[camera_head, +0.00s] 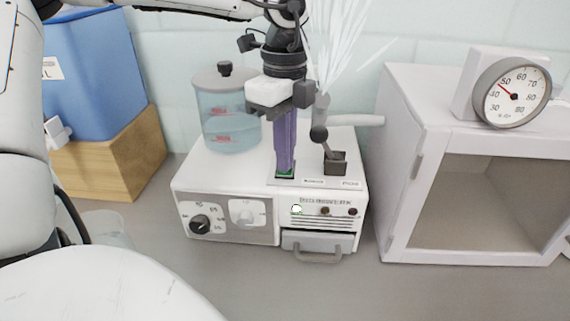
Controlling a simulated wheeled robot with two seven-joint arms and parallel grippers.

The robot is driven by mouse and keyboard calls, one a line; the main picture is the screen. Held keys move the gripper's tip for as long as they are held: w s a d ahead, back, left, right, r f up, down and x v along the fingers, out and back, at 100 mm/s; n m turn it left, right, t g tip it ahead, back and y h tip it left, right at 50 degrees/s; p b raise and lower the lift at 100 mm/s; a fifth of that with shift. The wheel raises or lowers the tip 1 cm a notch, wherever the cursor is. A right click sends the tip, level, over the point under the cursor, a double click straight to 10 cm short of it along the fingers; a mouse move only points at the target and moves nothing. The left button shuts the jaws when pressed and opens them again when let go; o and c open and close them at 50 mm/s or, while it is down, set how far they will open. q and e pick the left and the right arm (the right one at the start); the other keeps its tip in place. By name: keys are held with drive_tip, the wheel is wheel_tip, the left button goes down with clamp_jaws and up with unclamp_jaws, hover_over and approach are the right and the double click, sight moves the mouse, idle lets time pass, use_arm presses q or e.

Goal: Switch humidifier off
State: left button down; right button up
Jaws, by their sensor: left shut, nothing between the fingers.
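The humidifier (228,180) is a white box on the grey counter. It has a clear, lidded water tank (230,130) at its left. White mist (345,40) streams up above it. My left gripper (285,168) points straight down over its top, its purple fingers shut and empty. The fingertips are at a small green-edged switch (285,175) on the top plate, mostly hidden under them. I cannot tell whether they press it. A dark lever (334,160) stands just right of the fingers. My right gripper is not in view.
The front has a black dial (200,225) and a drawer handle (315,254). A white open-fronted cabinet (398,180) with a round gauge (513,92) stands right. A blue container (95,75) sits on a wooden block (115,155) at left. The counter in front is clear.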

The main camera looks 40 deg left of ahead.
use_arm(q)
drive_tip(key=shift+f, duration=0.2)
drive_tip(key=shift+r, duration=0.1)
wheel_tip(320, 180, up, 7)
drive_tip(key=p, duration=0.3)
idle(0.5)
idle(0.5)
